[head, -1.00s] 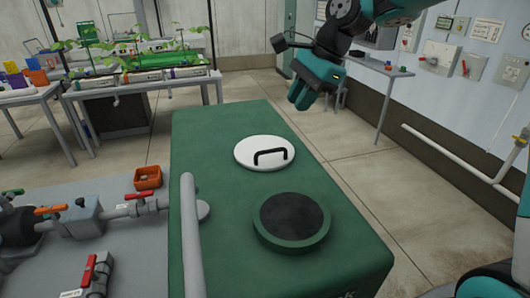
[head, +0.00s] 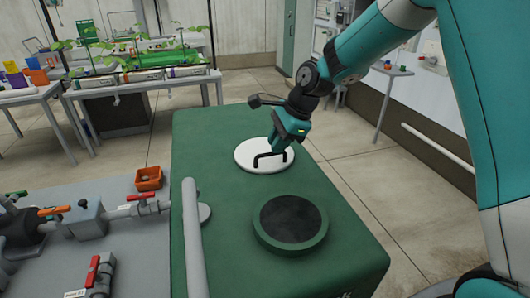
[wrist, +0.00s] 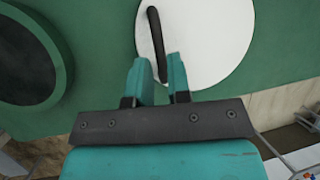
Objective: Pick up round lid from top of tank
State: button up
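The round white lid (head: 250,158) with a black bar handle (head: 268,158) lies flat on top of the green tank (head: 205,135). The lid also shows in the wrist view (wrist: 215,40), with its black handle (wrist: 156,40) upright in the picture. My gripper (head: 277,148) is above the lid, close to the right part of the handle. In the wrist view its two teal fingers (wrist: 160,75) are apart, with the near end of the handle between their tips. I cannot tell whether the fingers touch the handle.
A round opening with a green rim (head: 290,245) and dark inside is nearer on the tank top. An orange box (head: 148,178) and valves are at left. The floor right of the tank is clear.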

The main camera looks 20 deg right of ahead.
aim_at(269, 154)
jog(key=p+x, duration=0.1)
jog(key=x, duration=0.3)
jog(key=shift+a+f, duration=0.25)
jog(key=shift+c, duration=0.5)
grip_shut()
jog(key=shift+r, duration=0.1)
